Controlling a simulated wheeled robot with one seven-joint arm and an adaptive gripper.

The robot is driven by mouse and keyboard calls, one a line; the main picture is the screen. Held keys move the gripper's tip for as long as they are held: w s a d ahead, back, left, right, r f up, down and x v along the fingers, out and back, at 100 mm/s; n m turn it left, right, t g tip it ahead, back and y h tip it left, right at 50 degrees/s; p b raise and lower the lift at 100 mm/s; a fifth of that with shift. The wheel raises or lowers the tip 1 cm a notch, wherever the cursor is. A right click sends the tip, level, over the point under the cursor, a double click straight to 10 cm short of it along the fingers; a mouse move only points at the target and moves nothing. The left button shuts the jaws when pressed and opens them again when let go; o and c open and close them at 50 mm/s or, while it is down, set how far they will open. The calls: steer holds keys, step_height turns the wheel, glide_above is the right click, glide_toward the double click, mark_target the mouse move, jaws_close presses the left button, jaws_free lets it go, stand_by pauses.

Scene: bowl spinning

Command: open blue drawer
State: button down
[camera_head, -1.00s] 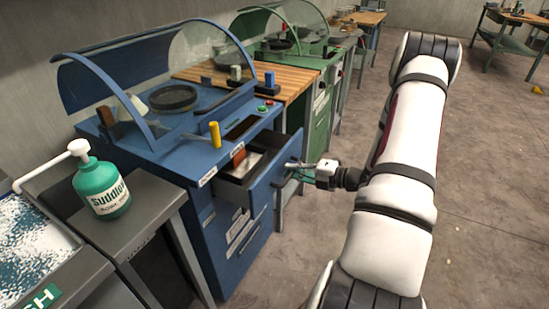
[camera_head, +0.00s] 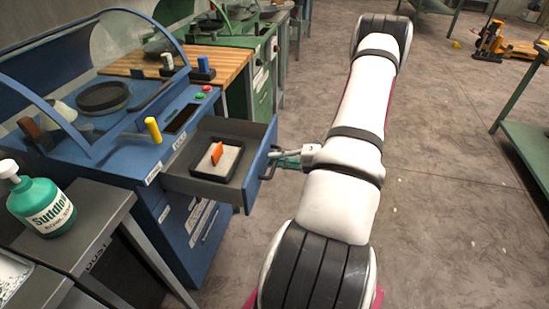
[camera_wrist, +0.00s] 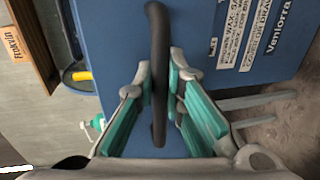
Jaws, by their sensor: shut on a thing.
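The blue drawer (camera_head: 248,190) is the top drawer of the blue workstation (camera_head: 200,222) and stands well out from it. Inside lies a dark tray with a pale block (camera_head: 228,160) and an orange piece (camera_head: 217,153). My gripper (camera_head: 280,160) is at the drawer's front, partly hidden by my arm. In the wrist view, the dark drawer handle (camera_wrist: 160,50) runs between the teal-padded fingers of my gripper (camera_wrist: 168,100), which are closed around it.
A yellow upright handle (camera_head: 153,130) rises from the workstation top beside the drawer. A green soap bottle (camera_head: 40,205) stands on a grey table at left. A green workstation (camera_head: 262,75) is behind. The floor at right is open, with a green table (camera_head: 528,135) at the edge.

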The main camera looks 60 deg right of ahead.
steer(key=c, duration=1.9)
jaws_free()
steer(key=v, duration=1.2)
